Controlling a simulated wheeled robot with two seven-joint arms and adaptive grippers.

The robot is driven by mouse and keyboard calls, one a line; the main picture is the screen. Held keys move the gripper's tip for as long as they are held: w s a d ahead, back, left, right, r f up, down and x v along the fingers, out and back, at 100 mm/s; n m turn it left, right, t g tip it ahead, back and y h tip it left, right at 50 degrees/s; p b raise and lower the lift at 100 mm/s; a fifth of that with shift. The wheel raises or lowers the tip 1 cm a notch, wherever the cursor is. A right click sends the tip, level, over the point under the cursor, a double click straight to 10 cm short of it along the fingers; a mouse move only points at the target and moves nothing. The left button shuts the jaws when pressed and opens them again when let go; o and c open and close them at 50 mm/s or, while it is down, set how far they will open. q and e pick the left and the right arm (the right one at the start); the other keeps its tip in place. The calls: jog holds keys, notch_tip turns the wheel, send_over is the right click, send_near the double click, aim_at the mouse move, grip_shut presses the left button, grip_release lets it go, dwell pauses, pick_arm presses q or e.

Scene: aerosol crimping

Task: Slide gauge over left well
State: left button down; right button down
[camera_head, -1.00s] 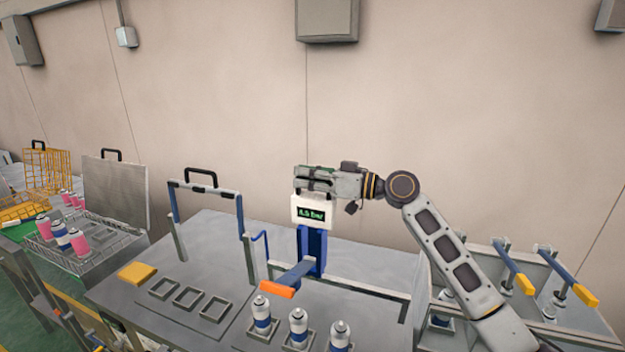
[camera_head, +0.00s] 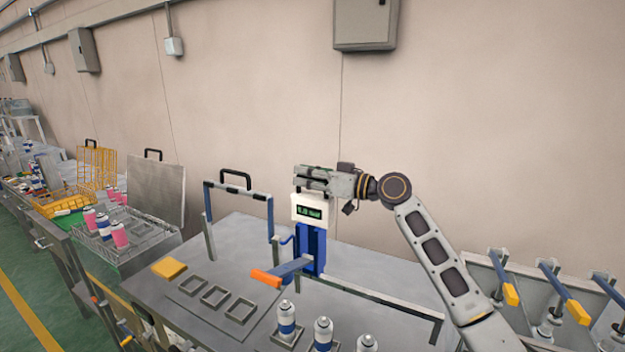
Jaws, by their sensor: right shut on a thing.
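The gauge (camera_head: 311,208) is a white box with a green-lit display on a blue post. Its blue arm ends in an orange tip (camera_head: 265,278) reaching forward. My right gripper (camera_head: 312,178) is shut on the top of the gauge, partly hiding its upper edge. Three empty square wells stand in a row on the table at left: the left well (camera_head: 182,287), the middle one and the right one (camera_head: 239,321). The orange tip is right of and behind the right well, and left of the nearest blue-and-white can (camera_head: 287,318). My left gripper is out of view.
A rail (camera_head: 385,296) runs behind the cans. A frame with a black handle (camera_head: 236,190) stands left of the gauge. A yellow pad (camera_head: 169,267) lies at the table's left.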

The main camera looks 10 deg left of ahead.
aim_at(327, 180)
jog(key=c, duration=1.6)
grip_release()
jog(key=shift+s+a, duration=0.2)
jog(key=shift+a, duration=0.05)
jog(key=shift+o, duration=0.6)
jog(key=shift+a, duration=0.15)
jog(key=shift+d, duration=0.55)
jog(key=v, duration=1.1)
jog(key=shift+s, duration=0.1)
jog(key=shift+r, duration=0.2)
